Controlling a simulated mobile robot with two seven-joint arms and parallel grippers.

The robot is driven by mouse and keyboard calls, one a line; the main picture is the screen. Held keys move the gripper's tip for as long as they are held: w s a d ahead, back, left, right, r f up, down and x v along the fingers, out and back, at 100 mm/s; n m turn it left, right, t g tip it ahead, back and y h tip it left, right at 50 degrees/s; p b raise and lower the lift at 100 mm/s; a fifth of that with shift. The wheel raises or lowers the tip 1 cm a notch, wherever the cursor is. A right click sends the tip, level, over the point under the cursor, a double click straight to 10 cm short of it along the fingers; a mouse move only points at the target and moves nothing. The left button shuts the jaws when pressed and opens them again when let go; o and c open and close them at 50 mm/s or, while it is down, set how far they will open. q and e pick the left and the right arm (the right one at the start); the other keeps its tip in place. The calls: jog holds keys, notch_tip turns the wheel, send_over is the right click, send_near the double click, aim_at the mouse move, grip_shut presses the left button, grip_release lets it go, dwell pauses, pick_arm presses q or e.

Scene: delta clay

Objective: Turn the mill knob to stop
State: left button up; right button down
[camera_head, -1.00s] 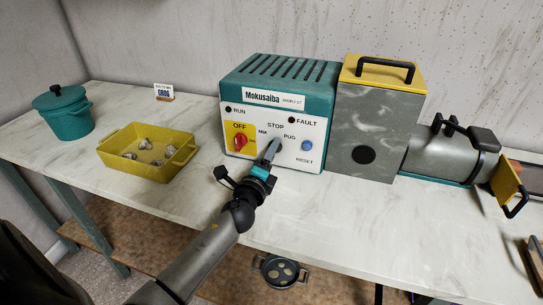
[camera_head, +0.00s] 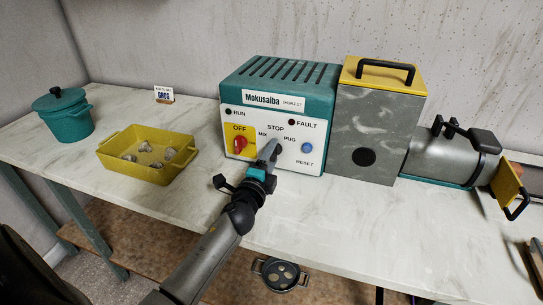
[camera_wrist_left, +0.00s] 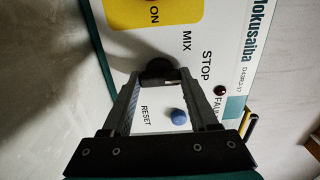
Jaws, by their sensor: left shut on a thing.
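The teal and white Mokusaiba control box (camera_head: 272,112) stands on the bench, with MIX, STOP and PUG printed on its front. My left gripper (camera_head: 270,153) reaches up to the front below STOP. Its fingers cover the mill knob in the head view. In the left wrist view the dark round knob (camera_wrist_left: 158,72) shows between the fingertips of my left gripper (camera_wrist_left: 160,82), which is shut on it. Which label the knob points at cannot be told. My right gripper is in neither view.
A red switch (camera_head: 240,144) on a yellow plate is left of the gripper; a blue RESET button (camera_head: 307,147) is close on its right. A grey block with a yellow top (camera_head: 372,120) adjoins the box. A yellow tray (camera_head: 148,172) and teal pot (camera_head: 66,124) stand left.

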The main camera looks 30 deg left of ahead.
pick_arm(q)
jog(key=o, duration=1.4)
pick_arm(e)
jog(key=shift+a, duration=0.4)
pick_arm(q)
jog(key=v, duration=1.3)
jog(key=shift+s+d, duration=0.15)
jog(key=shift+s, duration=0.15)
jog(key=shift+v, duration=0.8)
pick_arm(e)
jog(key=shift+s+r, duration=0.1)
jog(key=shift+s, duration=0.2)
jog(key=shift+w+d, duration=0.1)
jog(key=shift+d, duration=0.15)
